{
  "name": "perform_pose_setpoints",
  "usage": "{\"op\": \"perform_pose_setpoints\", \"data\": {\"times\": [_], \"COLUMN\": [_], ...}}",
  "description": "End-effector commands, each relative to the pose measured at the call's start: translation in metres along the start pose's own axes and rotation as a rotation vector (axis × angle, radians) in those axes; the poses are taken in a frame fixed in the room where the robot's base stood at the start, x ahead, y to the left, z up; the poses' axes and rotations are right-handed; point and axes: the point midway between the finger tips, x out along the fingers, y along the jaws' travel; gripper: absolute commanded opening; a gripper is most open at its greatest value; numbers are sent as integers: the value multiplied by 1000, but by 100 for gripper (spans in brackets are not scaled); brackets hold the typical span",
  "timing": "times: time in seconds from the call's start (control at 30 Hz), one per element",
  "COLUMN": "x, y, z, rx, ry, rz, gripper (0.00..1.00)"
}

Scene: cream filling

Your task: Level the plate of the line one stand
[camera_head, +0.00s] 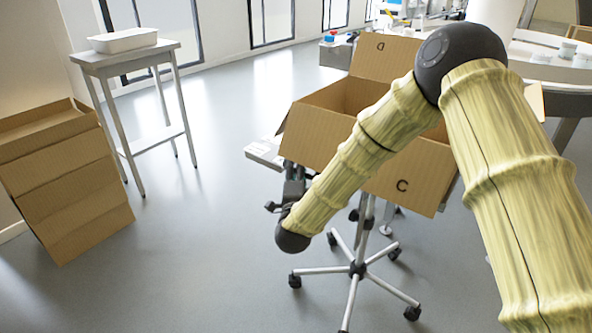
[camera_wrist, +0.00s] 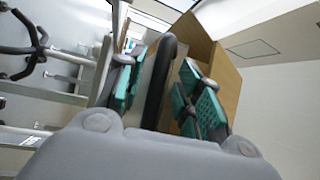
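The stand (camera_head: 357,268) has a wheeled star base and a metal post, and stands right of centre in the head view. An open cardboard box (camera_head: 405,178) marked C rests on top of it. A pale plate edge (camera_head: 262,154) shows at the box's left side; the box and my arm hide most of the plate, and I cannot tell its tilt. My gripper (camera_head: 292,172) is beside this edge, below the box's left corner. In the wrist view my gripper (camera_wrist: 168,95) is open, its teal-padded fingers on either side of a black curved bar (camera_wrist: 160,80). Contact is unclear.
Machinery and a counter (camera_head: 560,75) are at the back right. The floor (camera_head: 215,220) between the left box and the stand is clear.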

Motion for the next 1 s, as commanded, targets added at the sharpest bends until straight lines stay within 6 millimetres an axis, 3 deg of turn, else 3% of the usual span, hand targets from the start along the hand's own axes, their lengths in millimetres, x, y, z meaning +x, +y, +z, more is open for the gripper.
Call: {"op": "perform_pose_setpoints", "data": {"times": [0.27,0.7,1.0], "x": [-24,-100,-118], "y": [1,1,0], "z": [1,0,0], "rx": [0,1,0], "ry": [-2,-2,0], "rz": [3,2,0], "gripper": [35,35,35]}}
